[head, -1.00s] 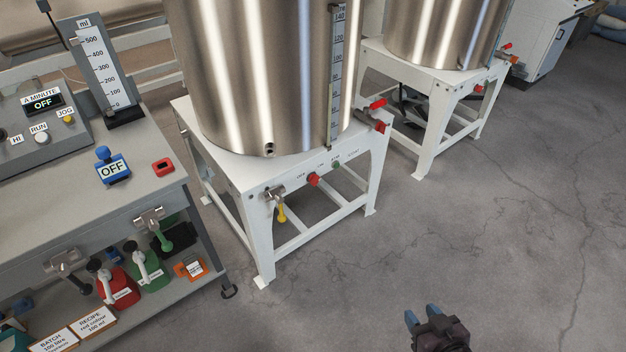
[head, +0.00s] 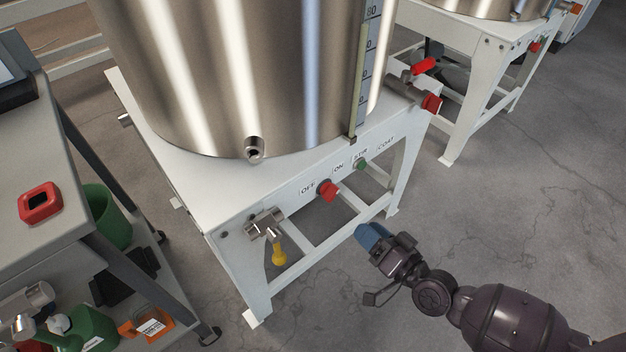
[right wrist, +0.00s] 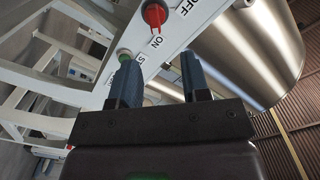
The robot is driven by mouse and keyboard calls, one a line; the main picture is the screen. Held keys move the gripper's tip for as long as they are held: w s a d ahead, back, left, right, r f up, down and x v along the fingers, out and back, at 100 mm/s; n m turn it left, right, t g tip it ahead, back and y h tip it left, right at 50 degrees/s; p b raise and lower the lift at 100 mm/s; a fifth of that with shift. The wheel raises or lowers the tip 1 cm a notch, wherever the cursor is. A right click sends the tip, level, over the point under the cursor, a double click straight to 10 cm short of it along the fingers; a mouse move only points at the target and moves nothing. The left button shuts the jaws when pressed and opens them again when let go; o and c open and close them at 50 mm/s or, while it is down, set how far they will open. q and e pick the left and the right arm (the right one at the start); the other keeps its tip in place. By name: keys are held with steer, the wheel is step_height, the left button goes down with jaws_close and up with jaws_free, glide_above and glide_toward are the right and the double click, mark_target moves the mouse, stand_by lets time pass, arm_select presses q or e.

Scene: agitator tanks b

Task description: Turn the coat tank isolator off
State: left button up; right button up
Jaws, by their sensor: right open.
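The coat tank (head: 250,70) is a steel vessel on a white stand (head: 200,195). The stand's front rail bears the labels OFF, ON, STIR and COAT. The red isolator knob (head: 327,191) sits between OFF and ON; I cannot tell exactly which way it points. A green button (head: 360,166) is right of it. My right gripper (head: 366,236) is open and empty, in front of and below the rail, apart from the knob. In the right wrist view its blue fingers (right wrist: 158,82) point at the rail, with the red knob (right wrist: 154,15) beyond them. My left gripper is not in view.
A red-handled valve (head: 422,66) sticks out at the stand's right corner. A tap with a yellow handle (head: 279,254) hangs at the front left. A grey bench (head: 60,240) with a red frame (head: 40,203) stands at left. The floor in front is clear.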

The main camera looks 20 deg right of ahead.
mark_target(334, 197)
steer(key=shift+m, duration=0.3)
steer(key=x, duration=0.4)
steer(key=b+x, duration=0.1)
steer(key=x, duration=0.3)
steer(key=d+x, duration=0.1)
steer(key=x, duration=0.4)
steer(key=shift+w+f+b, duration=0.2)
steer(key=shift+b, duration=0.1)
steer(key=shift+c, duration=0.3)
steer(key=c, duration=0.5)
